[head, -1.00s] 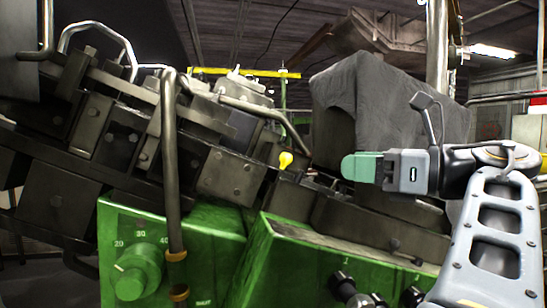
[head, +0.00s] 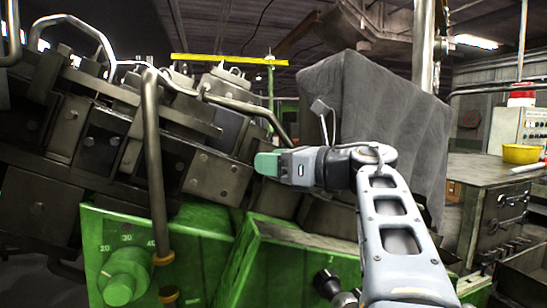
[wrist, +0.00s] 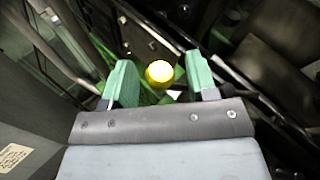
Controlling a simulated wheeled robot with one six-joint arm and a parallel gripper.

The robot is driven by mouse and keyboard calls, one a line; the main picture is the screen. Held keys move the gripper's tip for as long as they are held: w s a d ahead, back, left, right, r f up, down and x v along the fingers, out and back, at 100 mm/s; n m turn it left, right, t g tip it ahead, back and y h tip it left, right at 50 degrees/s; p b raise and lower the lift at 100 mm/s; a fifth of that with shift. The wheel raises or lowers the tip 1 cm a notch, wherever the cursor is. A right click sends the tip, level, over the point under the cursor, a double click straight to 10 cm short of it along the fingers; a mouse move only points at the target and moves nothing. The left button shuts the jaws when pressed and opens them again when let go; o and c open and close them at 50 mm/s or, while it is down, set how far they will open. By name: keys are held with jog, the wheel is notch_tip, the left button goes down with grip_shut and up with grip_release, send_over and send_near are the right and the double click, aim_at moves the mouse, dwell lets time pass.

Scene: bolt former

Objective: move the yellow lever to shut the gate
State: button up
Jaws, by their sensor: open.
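The yellow lever's round knob (wrist: 159,72) shows in the wrist view, between the two green fingertips of my gripper (wrist: 161,80) or just beyond them. I cannot tell whether a finger touches it. The fingers are spread apart with nothing clamped. In the head view my gripper (head: 267,164) is at the machine's dark metal blocks, and the knob is hidden behind it. The lever's stem and the gate cannot be made out.
The green machine housing (head: 290,262) with a numbered dial (head: 125,275) lies below. A bent pipe (head: 157,170) stands left of my gripper. A grey draped block (head: 375,120) rises behind my arm. A workbench with a yellow bowl (head: 521,153) stands at right.

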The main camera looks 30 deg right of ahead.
jog(key=shift+w+a, duration=0.1)
jog(key=shift+w, duration=0.1)
jog(key=shift+c, duration=0.3)
grip_shut()
